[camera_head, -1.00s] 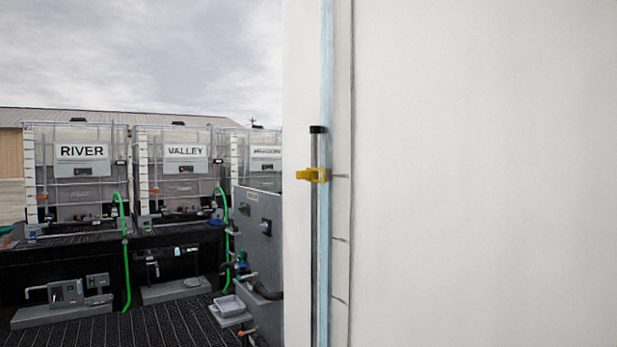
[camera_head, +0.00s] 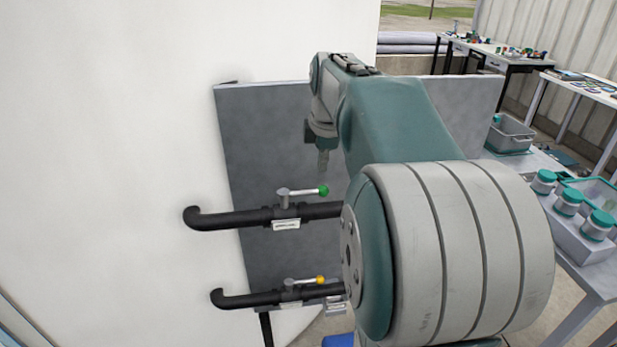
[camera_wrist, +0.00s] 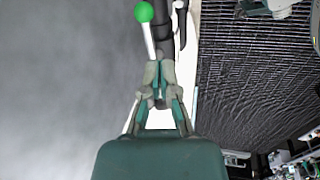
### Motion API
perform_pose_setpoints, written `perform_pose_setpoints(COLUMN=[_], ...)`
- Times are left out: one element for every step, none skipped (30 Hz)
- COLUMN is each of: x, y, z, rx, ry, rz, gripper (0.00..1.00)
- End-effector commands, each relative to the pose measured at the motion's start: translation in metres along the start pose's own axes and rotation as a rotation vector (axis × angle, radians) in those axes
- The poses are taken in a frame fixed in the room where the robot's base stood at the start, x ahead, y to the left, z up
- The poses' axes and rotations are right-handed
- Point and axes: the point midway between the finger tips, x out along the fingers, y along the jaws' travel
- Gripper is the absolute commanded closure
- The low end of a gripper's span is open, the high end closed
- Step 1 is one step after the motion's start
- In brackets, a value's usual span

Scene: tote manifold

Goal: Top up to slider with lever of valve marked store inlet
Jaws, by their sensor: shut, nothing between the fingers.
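Two valves sit on dark pipes between the white tank and a grey panel. The upper valve has a lever with a green ball end (camera_head: 305,192) and a small white label (camera_head: 286,225). The lower valve has a lever with a yellow end (camera_head: 304,282) and its own label (camera_head: 291,304). I cannot read either label. My gripper (camera_wrist: 159,72) is shut and empty. In the wrist view its tips are near the shaft of the green-ended lever (camera_wrist: 147,25); I cannot tell whether they touch. The yellow slider is out of view now.
The white tank wall (camera_head: 100,130) fills the left. The grey panel (camera_head: 270,130) stands behind the pipes. My arm covers the middle. A bench with teal-lidded jars (camera_head: 569,202) stands at right. Dark grating (camera_wrist: 250,70) lies below in the wrist view.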

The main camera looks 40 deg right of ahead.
Motion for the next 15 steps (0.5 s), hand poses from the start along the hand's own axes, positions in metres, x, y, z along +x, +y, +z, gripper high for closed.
perform_pose_setpoints(x=[0.003, 0.004, 0.005, 0.006, 0.006, 0.008, 0.008, 0.009, 0.009, 0.010, 0.010, 0.010, 0.010, 0.011, 0.012], y=[0.006, 0.009, 0.014, 0.018, 0.021, 0.025, 0.028, 0.031, 0.034, 0.036, 0.037, 0.039, 0.040, 0.040, 0.041], z=[0.004, 0.004, 0.006, 0.008, 0.009, 0.011, 0.012, 0.013, 0.015, 0.015, 0.016, 0.017, 0.017, 0.017, 0.017], rx=[0.124, 0.204, 0.311, 0.390, 0.467, 0.562, 0.629, 0.690, 0.759, 0.804, 0.841, 0.878, 0.899, 0.913, 0.925], ry=[0.023, 0.039, 0.060, 0.075, 0.091, 0.110, 0.123, 0.135, 0.149, 0.158, 0.165, 0.172, 0.177, 0.180, 0.182], rz=[0.000, 0.000, -0.001, -0.003, -0.006, -0.011, -0.014, -0.019, -0.024, -0.028, -0.031, -0.034, -0.036, -0.038, -0.040], gripper=[1.00, 1.00, 1.00, 1.00, 1.00, 1.00, 1.00, 1.00, 1.00, 1.00, 1.00, 1.00, 1.00, 1.00, 1.00])
